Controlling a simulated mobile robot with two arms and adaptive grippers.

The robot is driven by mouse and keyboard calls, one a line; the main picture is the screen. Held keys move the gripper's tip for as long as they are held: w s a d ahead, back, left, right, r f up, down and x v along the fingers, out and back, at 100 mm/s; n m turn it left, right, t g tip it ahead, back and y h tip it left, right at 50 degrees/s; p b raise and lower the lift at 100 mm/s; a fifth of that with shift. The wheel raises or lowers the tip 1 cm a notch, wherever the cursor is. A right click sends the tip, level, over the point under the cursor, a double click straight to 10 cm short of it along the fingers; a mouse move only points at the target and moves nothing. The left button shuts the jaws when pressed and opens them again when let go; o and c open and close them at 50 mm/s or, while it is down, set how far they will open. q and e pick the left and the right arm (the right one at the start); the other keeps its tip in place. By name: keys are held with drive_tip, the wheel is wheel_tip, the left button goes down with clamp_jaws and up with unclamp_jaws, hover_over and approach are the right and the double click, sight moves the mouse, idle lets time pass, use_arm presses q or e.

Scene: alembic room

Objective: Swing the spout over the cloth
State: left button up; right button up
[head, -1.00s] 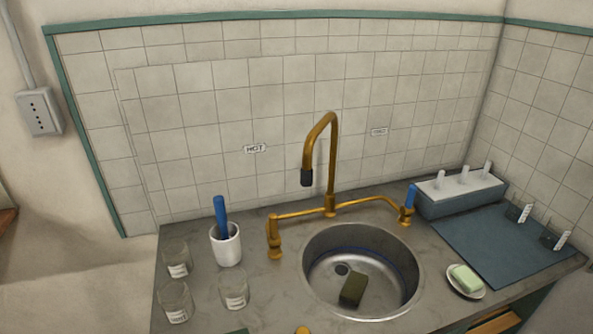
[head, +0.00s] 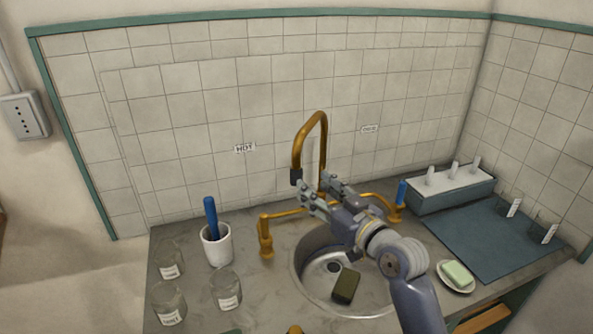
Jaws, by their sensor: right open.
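The brass spout (head: 324,140) rises behind the sink (head: 301,285) and arches toward the left front. Its dark tip (head: 296,176) hangs above the sink's back left side. A flat blue-grey cloth (head: 490,245) lies on the counter to the right of the sink. My right gripper (head: 318,187) is open, with its fingers at the lower part of the spout. One finger is on each side of the upright pipe in the picture; I cannot tell whether they touch it. My right forearm hides part of the sink. My left gripper is not in view.
Brass tap pipes (head: 285,214) run low behind the sink. A white cup with a blue-handled tool (head: 217,245) and several glass jars (head: 226,290) stand left. A rack (head: 450,193), two labelled glasses and a soap dish (head: 457,276) are right. A dark green block (head: 345,287) lies in the sink.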

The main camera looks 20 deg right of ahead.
sight(300, 175)
drive_tip(key=p+x, duration=0.2)
drive_tip(key=x, duration=0.6)
drive_tip(key=shift+w+a+f, duration=0.1)
drive_tip(key=shift+w+a, duration=0.1)
drive_tip(key=shift+w, duration=0.15)
clamp_jaws()
